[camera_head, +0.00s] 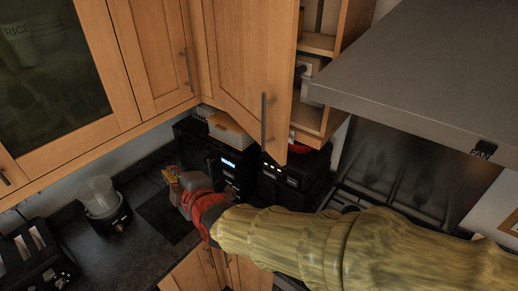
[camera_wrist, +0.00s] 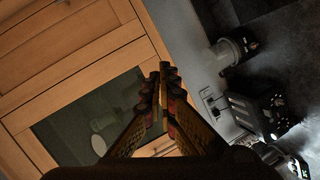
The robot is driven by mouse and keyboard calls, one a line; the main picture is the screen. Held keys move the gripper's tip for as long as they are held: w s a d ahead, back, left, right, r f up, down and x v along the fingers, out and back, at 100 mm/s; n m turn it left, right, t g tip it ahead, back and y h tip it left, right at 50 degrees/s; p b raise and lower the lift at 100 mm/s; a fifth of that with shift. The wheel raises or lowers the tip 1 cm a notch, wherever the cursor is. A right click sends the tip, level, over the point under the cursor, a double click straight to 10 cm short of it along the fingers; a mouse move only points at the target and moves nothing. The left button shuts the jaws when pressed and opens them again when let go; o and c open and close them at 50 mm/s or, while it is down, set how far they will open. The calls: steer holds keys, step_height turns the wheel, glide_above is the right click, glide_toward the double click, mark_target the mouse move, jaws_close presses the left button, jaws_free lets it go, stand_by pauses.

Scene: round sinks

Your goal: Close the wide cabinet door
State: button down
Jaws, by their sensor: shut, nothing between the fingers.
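A wooden wall-cabinet door (camera_head: 245,55) stands open at the upper middle of the head view. Its upright metal bar handle (camera_head: 264,118) is near its lower right edge. The open cabinet's shelves (camera_head: 318,42) show to the right of the door. My gripper (camera_head: 172,176) is below and left of this door, over the counter, apart from it. In the wrist view my gripper's fingers (camera_wrist: 164,72) are together with nothing between them. The wrist view faces closed wooden fronts and a dark glass pane (camera_wrist: 95,118); I cannot make out the open door there.
A glass-fronted cabinet (camera_head: 50,65) and a narrow closed door (camera_head: 155,50) are at the left. A range hood (camera_head: 420,75) is at the right. Black appliances (camera_head: 295,170), a blender-like device (camera_head: 103,203) and a toaster (camera_head: 35,255) stand on the dark counter.

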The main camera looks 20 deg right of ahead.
step_height(320, 180, down, 6)
steer(key=a+m+h, duration=0.2)
steer(key=d+f+m+t+h, duration=0.2)
steer(key=d+f+m+h, duration=0.15)
steer(key=d+h, duration=0.65)
steer(key=s+d+r+h, duration=0.2)
steer(key=d+r+h, duration=0.15)
steer(key=d, duration=0.55)
steer(key=s+d+p+x, duration=0.1)
steer(key=p+x, duration=0.1)
steer(key=x, duration=1)
steer(key=shift+w+d, duration=0.4)
steer(key=shift+d, duration=0.05)
steer(key=shift+m+y, duration=0.25)
